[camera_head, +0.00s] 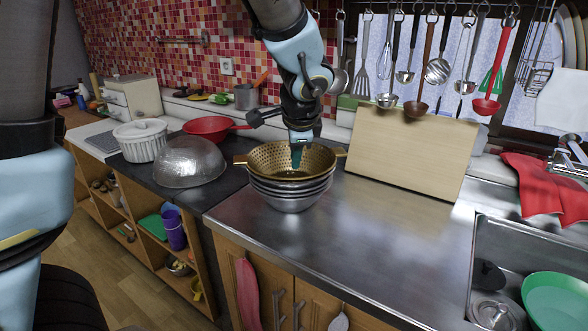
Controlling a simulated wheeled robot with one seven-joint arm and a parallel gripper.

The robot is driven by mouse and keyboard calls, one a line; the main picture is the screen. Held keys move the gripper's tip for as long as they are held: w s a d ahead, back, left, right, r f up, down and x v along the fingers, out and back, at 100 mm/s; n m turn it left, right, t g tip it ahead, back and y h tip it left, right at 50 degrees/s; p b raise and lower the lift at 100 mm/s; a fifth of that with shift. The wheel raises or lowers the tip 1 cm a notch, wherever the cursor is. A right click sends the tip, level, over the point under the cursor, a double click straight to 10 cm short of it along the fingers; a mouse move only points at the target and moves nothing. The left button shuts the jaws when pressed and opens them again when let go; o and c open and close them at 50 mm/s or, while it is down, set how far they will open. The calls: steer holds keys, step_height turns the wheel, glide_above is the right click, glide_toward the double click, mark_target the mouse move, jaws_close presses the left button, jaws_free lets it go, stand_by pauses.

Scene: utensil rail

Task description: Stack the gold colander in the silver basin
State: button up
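The gold colander (265,160), with perforated sides and a handle at each side, sits at the top of the silver basin (290,200). The basin stands on the steel counter near its left end and has several ridges or stacked rims around its side. The colander looks roughly level, and its lower part is hidden inside the basin. My gripper (297,157) reaches down from above over the colander's opening, in front of its far wall. Its fingers are small and seen nearly edge-on, so whether they are apart or touch the colander does not show.
A wooden board (410,150) leans at the back. Utensils hang above it. The sink (510,255) is at right. The steel counter (370,235) between is clear.

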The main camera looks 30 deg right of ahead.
steer(key=shift+v, duration=1.6)
steer(key=w+a+f+n+g+y, duration=0.1)
steer(key=w+a+n, duration=0.15)
steer(key=a, duration=0.25)
steer(key=w+a+f+n, duration=0.1)
steer(key=a+f+n, duration=0.15)
steer(key=a, duration=0.35)
steer(key=w+a+f+n+g+y, duration=0.1)
steer(key=w+a+n, duration=0.15)
steer(key=a, duration=0.25)
steer(key=s+a+f+n+g, duration=0.1)
steer(key=s+a+f+n, duration=0.1)
steer(key=a+n, duration=0.4)
steer(key=s+a+f+n+g, duration=0.1)
steer(key=s+a+n, duration=0.2)
steer(key=a+n, duration=0.4)
steer(key=a, duration=0.5)
steer(key=shift+a+f, duration=0.3)
steer(key=shift+f, duration=0.05)
